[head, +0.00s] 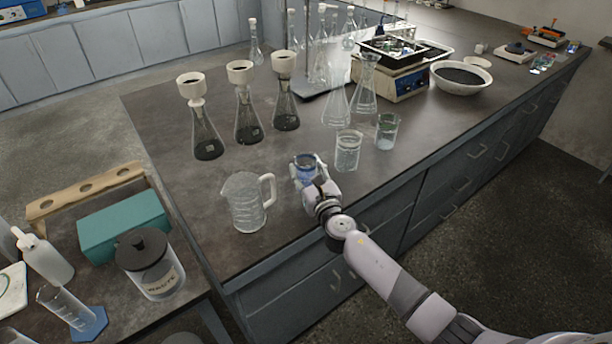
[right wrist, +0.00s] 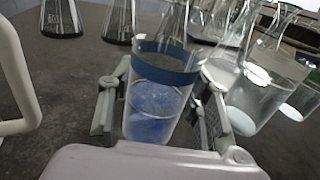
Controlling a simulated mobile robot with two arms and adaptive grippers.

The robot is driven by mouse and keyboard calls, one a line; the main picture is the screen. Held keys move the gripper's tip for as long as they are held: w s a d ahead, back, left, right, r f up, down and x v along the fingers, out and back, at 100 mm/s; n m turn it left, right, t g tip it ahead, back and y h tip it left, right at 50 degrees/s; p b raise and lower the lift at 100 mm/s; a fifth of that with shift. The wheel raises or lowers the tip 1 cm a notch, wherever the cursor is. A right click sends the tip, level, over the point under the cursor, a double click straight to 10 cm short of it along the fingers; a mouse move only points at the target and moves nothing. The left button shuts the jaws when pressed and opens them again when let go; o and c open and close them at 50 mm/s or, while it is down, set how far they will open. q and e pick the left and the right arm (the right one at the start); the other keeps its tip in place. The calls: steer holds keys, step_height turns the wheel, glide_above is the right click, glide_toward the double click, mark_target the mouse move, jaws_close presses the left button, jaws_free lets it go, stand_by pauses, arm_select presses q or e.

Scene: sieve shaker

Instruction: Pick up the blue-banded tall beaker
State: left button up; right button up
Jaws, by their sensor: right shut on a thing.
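The blue-banded tall beaker (head: 304,169) stands near the front edge of the dark bench in the head view. In the right wrist view the beaker (right wrist: 163,88) is clear glass with a dark blue band near its rim and blue contents. My right gripper (head: 309,180) is at the beaker, and in the right wrist view its fingers (right wrist: 158,115) lie on both sides of the glass, shut on it. The beaker looks upright; whether its base touches the bench is hidden. My left gripper is not in view.
A clear pitcher (head: 243,202) stands just left of the beaker. Flasks with white funnels (head: 246,118) stand behind. A teal box (head: 122,224) and waste jar (head: 151,266) are at the left.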

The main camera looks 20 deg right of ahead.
steer(key=shift+c, duration=0.7)
steer(key=shift+r, duration=0.2)
steer(key=shift+r+p, duration=0.85)
steer(key=shift+r, duration=0.3)
step_height(320, 180, up, 22)
steer(key=p, duration=1.1)
steer(key=shift+r+p, duration=0.25)
steer(key=shift+p, duration=0.05)
